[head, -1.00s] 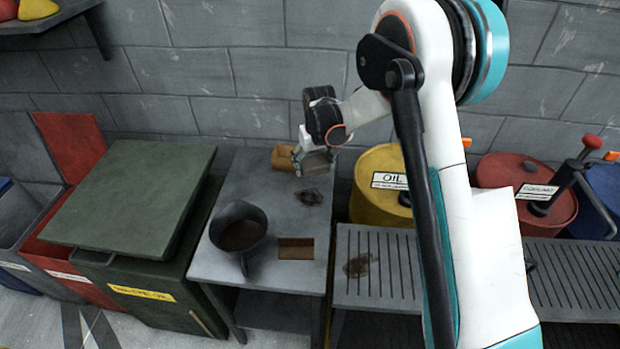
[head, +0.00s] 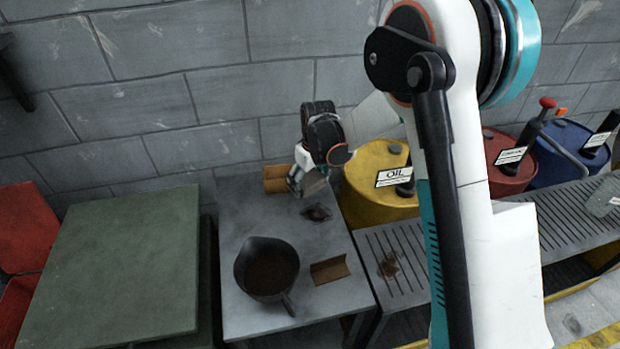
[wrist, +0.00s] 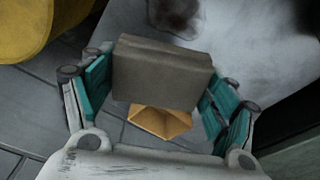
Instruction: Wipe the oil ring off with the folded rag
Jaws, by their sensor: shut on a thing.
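My gripper (head: 309,184) is at the far end of the grey worktable (head: 235,225). It is shut on the folded rag (wrist: 160,72), a grey-brown block between the teal fingers in the wrist view. The rag also shows in the head view (head: 316,186), small and partly hidden. The oil ring (head: 317,212) is a dark smear on the tabletop, just in front of the gripper. In the wrist view the oil ring (wrist: 178,15) is at the top edge, apart from the rag. Whether the rag touches the table is unclear.
A tan open holder (head: 277,178) stands left of my gripper. A dark jug (head: 243,275) and a brown trough (head: 329,269) stand nearer on the table. Right are a yellow oil drum (head: 370,163) and a slatted bench (head: 410,240) with a brown stain (head: 388,266). A wall is behind.

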